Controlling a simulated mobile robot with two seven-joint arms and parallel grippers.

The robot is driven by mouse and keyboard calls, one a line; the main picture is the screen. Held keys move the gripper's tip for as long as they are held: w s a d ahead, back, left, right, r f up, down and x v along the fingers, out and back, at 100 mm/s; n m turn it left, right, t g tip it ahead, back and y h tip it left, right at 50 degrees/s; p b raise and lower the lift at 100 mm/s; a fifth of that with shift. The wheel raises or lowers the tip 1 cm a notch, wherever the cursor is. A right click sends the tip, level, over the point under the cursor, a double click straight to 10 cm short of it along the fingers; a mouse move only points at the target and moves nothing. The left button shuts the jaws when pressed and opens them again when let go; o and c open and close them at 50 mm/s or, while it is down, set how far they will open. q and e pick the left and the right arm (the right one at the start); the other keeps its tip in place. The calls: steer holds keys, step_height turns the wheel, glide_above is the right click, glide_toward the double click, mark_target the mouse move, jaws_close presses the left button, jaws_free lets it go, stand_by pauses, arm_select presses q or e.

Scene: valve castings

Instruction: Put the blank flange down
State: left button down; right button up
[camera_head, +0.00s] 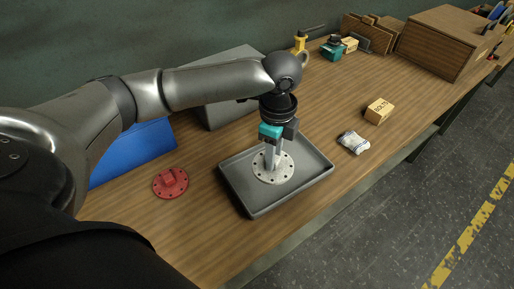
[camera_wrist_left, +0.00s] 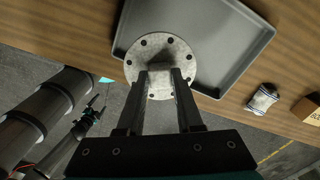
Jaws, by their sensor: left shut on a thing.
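The blank flange is a light grey round disc (camera_head: 286,168) with bolt holes around its rim and a raised block in the middle. It is over the grey tray (camera_head: 318,181) in the head view; I cannot tell whether it touches the tray floor. My left gripper (camera_head: 272,160) points down from above and is shut on the flange's middle block. In the left wrist view the two fingers (camera_wrist_left: 160,82) clasp the block, and the flange (camera_wrist_left: 160,44) overlaps the tray's near edge (camera_wrist_left: 215,92).
A red flange (camera_head: 171,183) lies on the wooden table left of the tray. A blue bin (camera_head: 130,155) and a grey box (camera_head: 226,108) stand behind. The tray's right part is bare.

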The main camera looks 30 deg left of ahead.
mark_target(257, 167)
arm_select(q)
steer(key=a+m, duration=0.1)
steer(key=m, duration=0.1)
steer(key=f+m+p, duration=0.1)
steer(key=a+m+p, duration=0.1)
steer(key=m, duration=0.1)
steer(key=shift+w+a+f+m, duration=0.3)
steer(key=m, duration=0.1)
steer(key=a+f+m+p, duration=0.1)
steer(key=m, duration=0.1)
steer(key=a+m, duration=0.1)
steer(key=shift+a+f+m, duration=0.1)
steer(key=shift+f+m, duration=0.25)
steer(key=shift+m, duration=0.05)
steer(key=shift+p, duration=0.75)
step_height(257, 167, down, 5)
steer(key=b, duration=0.3)
steer(key=shift+f, duration=0.75)
steer(key=shift+f, duration=0.25)
